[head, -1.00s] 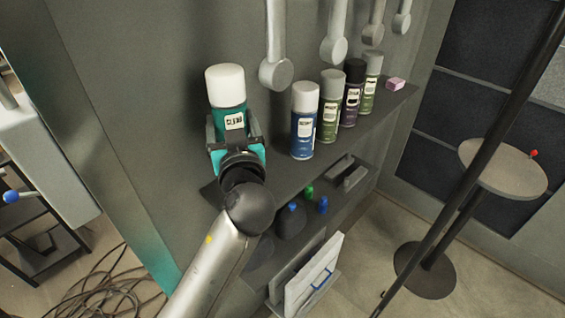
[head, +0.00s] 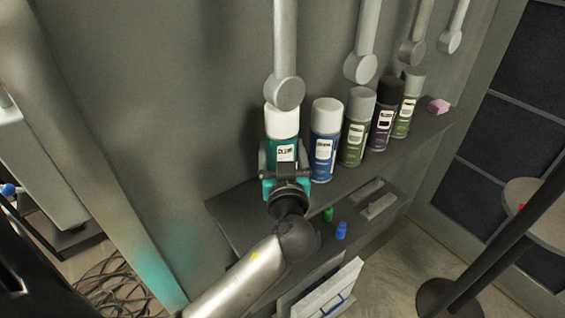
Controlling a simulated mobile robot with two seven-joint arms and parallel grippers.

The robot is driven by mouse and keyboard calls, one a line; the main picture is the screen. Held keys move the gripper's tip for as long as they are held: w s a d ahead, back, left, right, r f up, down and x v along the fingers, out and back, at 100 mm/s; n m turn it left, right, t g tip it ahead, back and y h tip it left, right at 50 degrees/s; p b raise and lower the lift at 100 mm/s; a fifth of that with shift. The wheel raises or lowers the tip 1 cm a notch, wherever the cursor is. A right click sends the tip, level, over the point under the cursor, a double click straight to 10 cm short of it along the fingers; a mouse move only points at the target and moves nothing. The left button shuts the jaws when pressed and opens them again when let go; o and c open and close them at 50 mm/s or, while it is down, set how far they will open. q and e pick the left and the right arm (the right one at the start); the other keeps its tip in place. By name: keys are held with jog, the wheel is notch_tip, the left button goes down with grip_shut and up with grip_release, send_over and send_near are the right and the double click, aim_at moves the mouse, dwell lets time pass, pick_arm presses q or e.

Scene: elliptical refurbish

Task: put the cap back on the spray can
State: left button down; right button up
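The teal spray can (head: 287,153) stands upright at the left end of the row of cans. Its white cap (head: 282,122) sits on top, and the round end of a hanging grey rod partly covers it. My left gripper (head: 286,165) reaches up from below and is closed around the can's lower body, a finger on each side. The gripper hides the can's base, so I cannot tell whether it touches the shelf. My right gripper is not in view.
A grey shelf (head: 236,208) carries a blue can (head: 324,150), several other capped cans to its right and a pink block (head: 438,105). Grey rods (head: 284,92) hang close above. Small green and blue bottles (head: 341,231) stand lower down. A round table (head: 540,210) is at right.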

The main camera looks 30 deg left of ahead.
pick_arm(q)
notch_tip(320, 180, down, 3)
jog(key=shift+r, duration=0.1)
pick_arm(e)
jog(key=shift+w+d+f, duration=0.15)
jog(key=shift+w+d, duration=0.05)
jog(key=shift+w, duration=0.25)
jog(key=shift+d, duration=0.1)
pick_arm(q)
jog(key=shift+b, duration=0.3)
grip_release()
jog(key=shift+f, duration=0.2)
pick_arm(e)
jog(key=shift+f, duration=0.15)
pick_arm(q)
jog(key=shift+r, duration=0.1)
